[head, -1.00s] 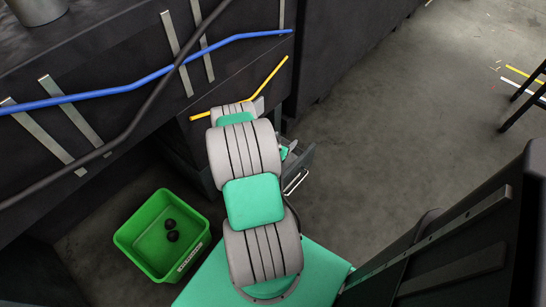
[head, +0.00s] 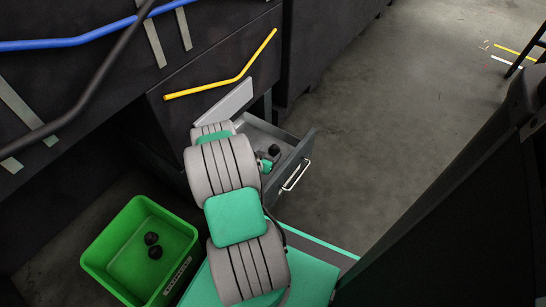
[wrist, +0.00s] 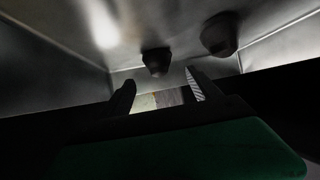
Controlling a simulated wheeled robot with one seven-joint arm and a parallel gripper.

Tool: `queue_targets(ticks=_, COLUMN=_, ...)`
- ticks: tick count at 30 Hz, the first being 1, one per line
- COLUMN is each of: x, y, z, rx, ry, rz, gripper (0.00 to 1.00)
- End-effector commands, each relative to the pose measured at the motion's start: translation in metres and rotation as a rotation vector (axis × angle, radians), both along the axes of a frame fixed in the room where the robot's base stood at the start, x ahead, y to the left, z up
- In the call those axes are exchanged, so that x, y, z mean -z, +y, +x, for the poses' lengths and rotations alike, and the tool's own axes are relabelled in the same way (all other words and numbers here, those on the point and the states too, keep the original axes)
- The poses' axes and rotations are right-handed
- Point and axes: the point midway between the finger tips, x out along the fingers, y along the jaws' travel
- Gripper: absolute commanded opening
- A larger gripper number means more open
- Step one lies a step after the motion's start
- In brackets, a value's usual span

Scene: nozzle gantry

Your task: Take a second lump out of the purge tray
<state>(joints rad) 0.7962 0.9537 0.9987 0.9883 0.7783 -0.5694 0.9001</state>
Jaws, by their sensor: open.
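The purge tray (head: 301,150) is a grey metal drawer standing open under the dark machine, with a bar handle on its front. A dark lump (head: 275,149) shows inside it. In the wrist view two dark lumps lie in the tray, one near the middle (wrist: 156,62) and one to its right (wrist: 220,36). My gripper (wrist: 160,92) is open, its fingers apart and empty, with the middle lump just beyond the fingertips. In the head view my arm hides most of the gripper and part of the tray.
A yellow bar (head: 225,83), a blue pipe (head: 85,42) and a black hose (head: 88,95) run along the machine. Floor right of the tray is clear.

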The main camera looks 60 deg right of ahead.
Motion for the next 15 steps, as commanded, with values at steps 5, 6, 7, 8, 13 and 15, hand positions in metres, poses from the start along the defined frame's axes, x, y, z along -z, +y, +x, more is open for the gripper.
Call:
queue_targets(ticks=5, x=0.014, y=-0.021, z=0.0, rx=0.003, ry=-0.002, rz=-0.002, gripper=0.72)
queue_targets(ticks=6, x=0.018, y=-0.026, z=0.0, rx=0.003, ry=-0.004, rz=-0.002, gripper=0.72)
queue_targets(ticks=7, x=0.021, y=-0.03, z=0.0, rx=0.003, ry=-0.003, rz=-0.003, gripper=0.72)
queue_targets(ticks=8, x=0.025, y=-0.034, z=-0.001, rx=0.003, ry=-0.003, rz=-0.003, gripper=0.72)
queue_targets(ticks=13, x=0.04, y=-0.058, z=0.0, rx=0.001, ry=-0.003, rz=-0.002, gripper=0.72)
queue_targets(ticks=15, x=0.041, y=-0.063, z=0.001, rx=0.0, ry=-0.002, rz=-0.001, gripper=0.72)
